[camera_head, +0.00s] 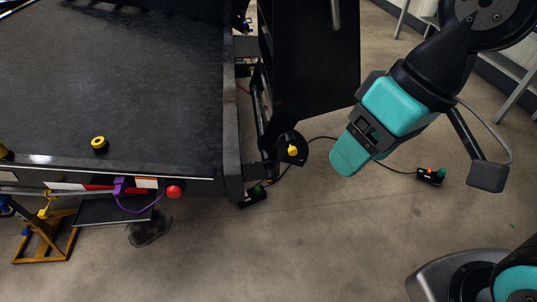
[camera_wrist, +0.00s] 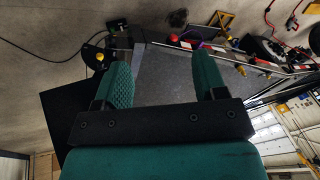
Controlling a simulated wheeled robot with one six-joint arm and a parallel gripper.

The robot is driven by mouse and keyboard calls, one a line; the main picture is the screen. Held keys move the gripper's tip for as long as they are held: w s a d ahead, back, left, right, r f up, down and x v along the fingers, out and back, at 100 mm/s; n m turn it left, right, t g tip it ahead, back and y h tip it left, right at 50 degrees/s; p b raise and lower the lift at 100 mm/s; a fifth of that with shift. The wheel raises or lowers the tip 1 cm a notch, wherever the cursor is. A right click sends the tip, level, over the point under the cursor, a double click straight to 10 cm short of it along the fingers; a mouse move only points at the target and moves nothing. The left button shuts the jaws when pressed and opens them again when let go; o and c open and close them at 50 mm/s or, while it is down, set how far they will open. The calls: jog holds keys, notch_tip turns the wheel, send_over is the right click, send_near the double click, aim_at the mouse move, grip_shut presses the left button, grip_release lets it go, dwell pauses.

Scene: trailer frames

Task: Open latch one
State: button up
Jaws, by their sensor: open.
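The trailer (camera_head: 130,85) has a flat dark deck and fills the left of the head view; its deck also shows between my fingers in the wrist view (camera_wrist: 165,85). A yellow knob (camera_head: 292,150) sits on a dark rounded part at the trailer's corner; it shows left of my fingers in the wrist view (camera_wrist: 99,57). I cannot tell for sure that this is latch one. My gripper (camera_head: 352,155) hangs over the floor to the right of the knob, apart from it. In the wrist view its two teal fingers (camera_wrist: 161,62) are spread with nothing between them.
A black upright panel (camera_head: 310,70) stands between the trailer and my arm. A red round lamp (camera_head: 174,192) and a purple strap (camera_head: 120,187) are at the trailer's edge. A small cabled device (camera_head: 431,177) lies on the floor at right. The floor in front is mostly clear.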

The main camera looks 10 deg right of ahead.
jog(key=w+d+f+m+t+h+b, duration=0.3)
jog(key=w+d+f+m+b, duration=0.1)
jog(key=w+f+b, duration=0.6)
jog(key=w+d+f+m+t+h+b, duration=0.3)
jog(key=w+f+b, duration=0.4)
jog(key=f, duration=0.6)
jog(key=w+d+f+m+t+h+b, duration=0.2)
jog(key=w+d+f+m+t+b, duration=0.25)
jog(key=w+f+b, duration=0.45)
jog(key=n+t+y+b, duration=0.4)
jog(key=t+b, duration=0.3)
jog(key=b, duration=0.6)
send_near(293, 153)
jog(key=w+p, duration=0.6)
jog(key=w, duration=0.5)
jog(key=shift+w+d, duration=0.1)
jog(key=shift+w, duration=0.75)
